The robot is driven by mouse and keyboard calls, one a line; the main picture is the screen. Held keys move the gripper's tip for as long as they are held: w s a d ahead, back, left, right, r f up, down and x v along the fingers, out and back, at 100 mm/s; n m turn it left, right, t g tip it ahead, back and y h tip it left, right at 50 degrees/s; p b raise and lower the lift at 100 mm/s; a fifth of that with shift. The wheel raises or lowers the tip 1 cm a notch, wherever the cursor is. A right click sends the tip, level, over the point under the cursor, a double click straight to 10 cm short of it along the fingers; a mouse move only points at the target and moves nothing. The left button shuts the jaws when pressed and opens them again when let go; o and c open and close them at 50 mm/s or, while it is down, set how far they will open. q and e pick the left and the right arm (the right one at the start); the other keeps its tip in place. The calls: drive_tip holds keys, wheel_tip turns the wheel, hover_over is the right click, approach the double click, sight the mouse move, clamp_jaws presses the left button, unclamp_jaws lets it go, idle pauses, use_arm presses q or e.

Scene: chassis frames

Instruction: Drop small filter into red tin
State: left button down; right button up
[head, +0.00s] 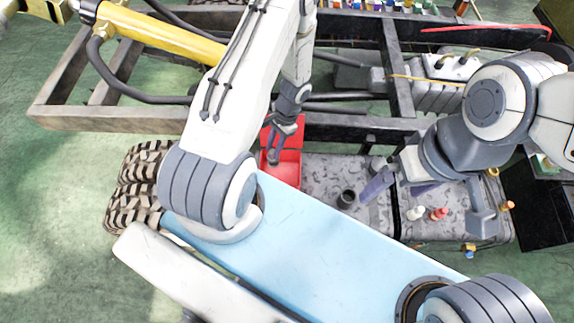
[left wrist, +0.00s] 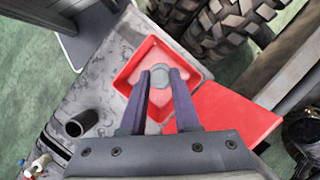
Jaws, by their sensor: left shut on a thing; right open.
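The red tin (left wrist: 133,78) is an open square box on a grey patterned work surface; in the head view its tray (head: 290,172) lies beneath my left gripper. My left gripper (head: 276,158) is shut on the small filter (left wrist: 160,76), a grey round piece between its fingertips in the left wrist view. The filter appears over the tin's opening; its exact height above the bottom is unclear. In the head view the filter is hard to make out. My right gripper (head: 396,192) is open and empty, above the work surface to the right.
A flat red panel (left wrist: 232,120) adjoins the tin. A black cup (head: 347,199) stands right of it. Small bottles, one white (head: 415,213) and one red (head: 438,213), stand near my right gripper. A chassis frame (head: 345,124) runs behind; a tyre (head: 140,190) is left.

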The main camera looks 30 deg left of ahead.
use_arm(q)
drive_tip(key=shift+w+f, duration=0.1)
drive_tip(key=shift+f, duration=0.05)
drive_tip(key=shift+f+b, duration=0.2)
drive_tip(key=shift+b, duration=0.1)
wheel_tip(320, 180, down, 5)
drive_tip(key=b, duration=0.3)
drive_tip(key=shift+w+d+f+b, duration=0.15)
drive_tip(key=shift+b, duration=0.25)
drive_tip(key=c, duration=0.6)
unclamp_jaws()
drive_tip(key=shift+o, duration=0.2)
